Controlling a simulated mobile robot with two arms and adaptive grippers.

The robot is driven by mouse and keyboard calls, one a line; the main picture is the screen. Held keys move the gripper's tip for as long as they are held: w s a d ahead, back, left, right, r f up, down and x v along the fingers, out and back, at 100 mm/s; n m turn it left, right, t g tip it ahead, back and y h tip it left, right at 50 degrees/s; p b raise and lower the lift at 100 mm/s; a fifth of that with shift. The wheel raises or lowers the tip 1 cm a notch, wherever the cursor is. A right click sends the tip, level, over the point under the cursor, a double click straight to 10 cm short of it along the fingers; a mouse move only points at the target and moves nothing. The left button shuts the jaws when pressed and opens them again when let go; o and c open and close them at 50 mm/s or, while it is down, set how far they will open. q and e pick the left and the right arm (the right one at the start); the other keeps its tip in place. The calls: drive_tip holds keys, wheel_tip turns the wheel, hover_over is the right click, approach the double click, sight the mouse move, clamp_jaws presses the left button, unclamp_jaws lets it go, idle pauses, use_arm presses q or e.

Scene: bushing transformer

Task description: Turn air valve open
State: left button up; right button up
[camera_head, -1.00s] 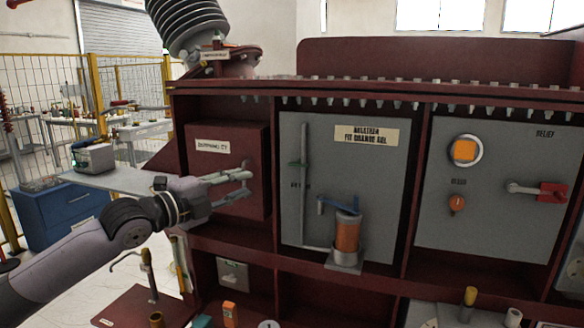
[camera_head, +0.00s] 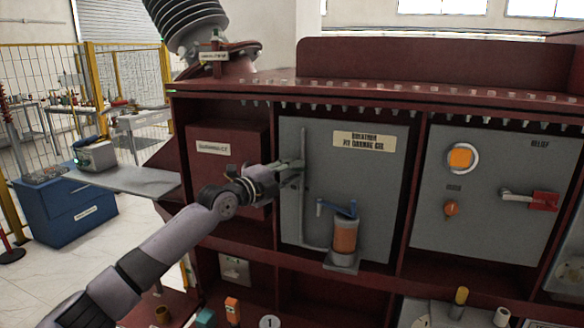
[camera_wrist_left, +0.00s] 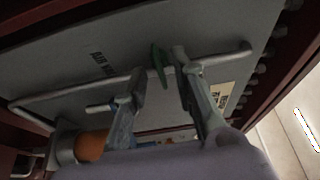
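The air valve is a small green handle (camera_wrist_left: 158,64) on a thin grey vertical pipe (camera_head: 302,205) fixed to the grey panel. In the head view the green handle (camera_head: 291,163) is partly hidden by my left gripper (camera_head: 293,172). In the left wrist view the two fingers of my left gripper (camera_wrist_left: 160,66) are apart, with the green handle between their tips. I cannot tell whether either finger touches it. My right gripper is in neither view.
An orange-filled cylinder (camera_head: 344,236) with a blue lever stands on the panel right of the pipe. A maroon box (camera_head: 214,150) is left of it. The right panel (camera_head: 480,222) has an orange button and a red-handled lever. Small parts sit on the shelf below.

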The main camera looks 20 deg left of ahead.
use_arm(q)
drive_tip(key=shift+w+d, duration=0.1)
drive_tip(key=shift+w, duration=0.1)
drive_tip(key=shift+c, duration=0.5)
clamp_jaws()
